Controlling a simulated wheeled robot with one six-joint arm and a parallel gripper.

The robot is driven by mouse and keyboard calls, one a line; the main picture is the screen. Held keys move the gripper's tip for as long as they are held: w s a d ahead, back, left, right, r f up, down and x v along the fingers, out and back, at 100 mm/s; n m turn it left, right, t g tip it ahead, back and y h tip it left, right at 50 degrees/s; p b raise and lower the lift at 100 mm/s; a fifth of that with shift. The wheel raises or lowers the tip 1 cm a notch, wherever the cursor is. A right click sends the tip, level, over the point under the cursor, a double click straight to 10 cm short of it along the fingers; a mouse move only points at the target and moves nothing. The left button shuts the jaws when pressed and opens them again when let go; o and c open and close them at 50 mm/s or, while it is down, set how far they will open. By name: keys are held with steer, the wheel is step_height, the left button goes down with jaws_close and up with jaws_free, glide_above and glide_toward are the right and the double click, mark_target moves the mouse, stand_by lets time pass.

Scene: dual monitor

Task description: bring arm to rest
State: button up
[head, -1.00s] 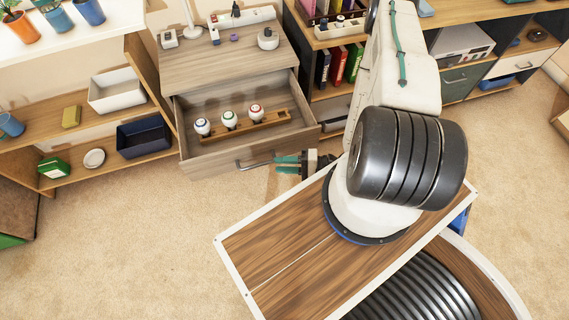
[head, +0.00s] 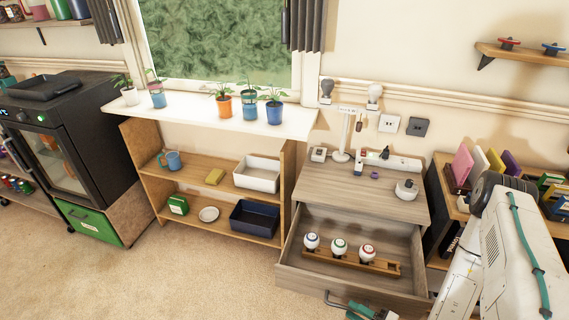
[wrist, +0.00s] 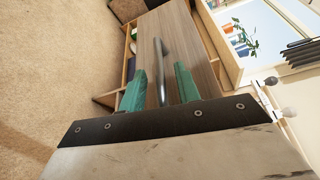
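My arm (head: 510,250) reaches in from the lower right of the head view. My gripper (wrist: 160,70) shows two green fingers standing apart in the wrist view, with nothing held. The grey bar handle (wrist: 158,62) of the drawer shows in the gap between the fingertips; I cannot tell how far beyond them it lies. In the head view my green fingertips are at the bottom edge, close to the right of the handle (head: 336,301), and the rest of the gripper is mostly cut off. The drawer (head: 300,258) is pulled open.
A wooden rack (head: 385,266) with three white round-topped items sits in the open drawer. A lamp (head: 341,155) and a power strip (head: 400,162) stand on the cabinet top (head: 350,196). An open shelf (head: 170,182) stands left. Carpet (head: 180,285) at the lower left is clear.

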steer(key=shift+x, duration=1.3)
steer(key=shift+w, duration=0.2)
steer(key=shift+s+r, duration=0.1)
